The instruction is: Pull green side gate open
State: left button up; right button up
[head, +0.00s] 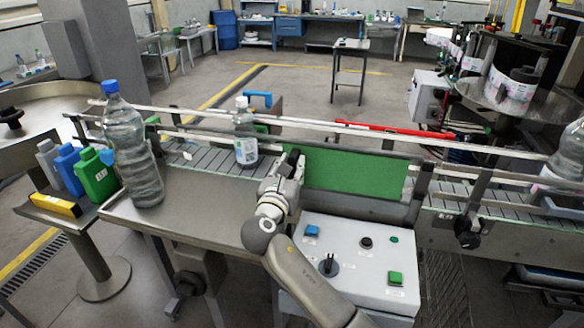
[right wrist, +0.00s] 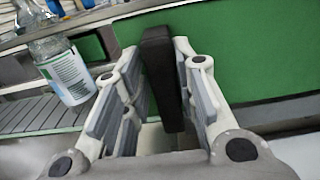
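The green side gate (head: 350,172) stands along the near side of the conveyor, upright and apparently closed. It fills the right of the right wrist view (right wrist: 255,60). Its black upright handle (right wrist: 158,70) is at the gate's left end and shows small in the head view (head: 293,156). My right gripper (head: 286,168) is at this handle. In the right wrist view its open fingers (right wrist: 155,100) stand on both sides of the handle. A gap shows on the left; the right finger is close, and I cannot tell whether it touches. My left gripper is out of view.
A labelled bottle (head: 245,135) stands on the conveyor left of the gate. A big blue-capped bottle (head: 130,150) stands on the steel table (head: 205,205). A control box (head: 350,245) with buttons and a knob sits below the gate, beside my right forearm. Rails (head: 350,131) run behind the gate.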

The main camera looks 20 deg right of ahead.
jog(key=shift+o, duration=0.9)
jog(key=shift+s+d, duration=0.1)
jog(key=shift+d, duration=0.1)
jog(key=shift+s+a, duration=0.1)
jog(key=v, duration=1.1)
jog(key=shift+s+a, duration=0.2)
jog(key=shift+s, duration=0.15)
